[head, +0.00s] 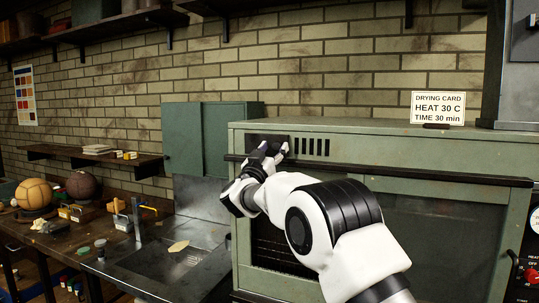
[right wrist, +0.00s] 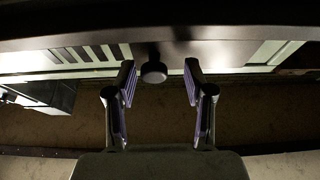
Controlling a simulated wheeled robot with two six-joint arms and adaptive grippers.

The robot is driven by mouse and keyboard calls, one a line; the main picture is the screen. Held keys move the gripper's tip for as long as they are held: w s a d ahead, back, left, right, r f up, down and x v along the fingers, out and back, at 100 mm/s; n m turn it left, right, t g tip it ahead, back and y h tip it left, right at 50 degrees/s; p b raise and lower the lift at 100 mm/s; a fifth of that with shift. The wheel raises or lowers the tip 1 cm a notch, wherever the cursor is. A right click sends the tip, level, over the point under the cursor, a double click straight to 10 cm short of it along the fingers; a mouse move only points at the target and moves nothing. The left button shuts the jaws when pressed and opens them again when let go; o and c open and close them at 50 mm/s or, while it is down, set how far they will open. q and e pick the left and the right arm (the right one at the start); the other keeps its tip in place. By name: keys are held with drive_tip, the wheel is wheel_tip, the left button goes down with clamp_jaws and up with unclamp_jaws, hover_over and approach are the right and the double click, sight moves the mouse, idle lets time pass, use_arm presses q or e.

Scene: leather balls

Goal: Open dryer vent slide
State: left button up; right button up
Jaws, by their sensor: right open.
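The green dryer (head: 460,170) stands at the right in the head view. Its vent slots (head: 312,146) show as dark upright bars at the upper left of its front, with a dark slide plate (head: 262,140) beside them. My right gripper (head: 272,150) is in front of that plate, partly covering it. In the right wrist view the gripper (right wrist: 160,78) is open, and a round dark knob (right wrist: 154,72) lies between its fingertips, apart from both fingers. The vent slots (right wrist: 92,54) also show there, left of the knob. My left gripper is not in view.
A dark handle bar (head: 420,175) runs across the dryer front just below the vent. A drying card (head: 438,107) stands on the dryer top. A metal sink (head: 170,262) and a workbench with leather balls (head: 34,194) are at the left.

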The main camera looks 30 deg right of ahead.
drive_tip(key=v, duration=1.1)
drive_tip(key=shift+s+a+f, duration=0.2)
drive_tip(key=shift+s+a, duration=0.05)
drive_tip(key=shift+a, duration=0.05)
drive_tip(key=shift+f, duration=0.1)
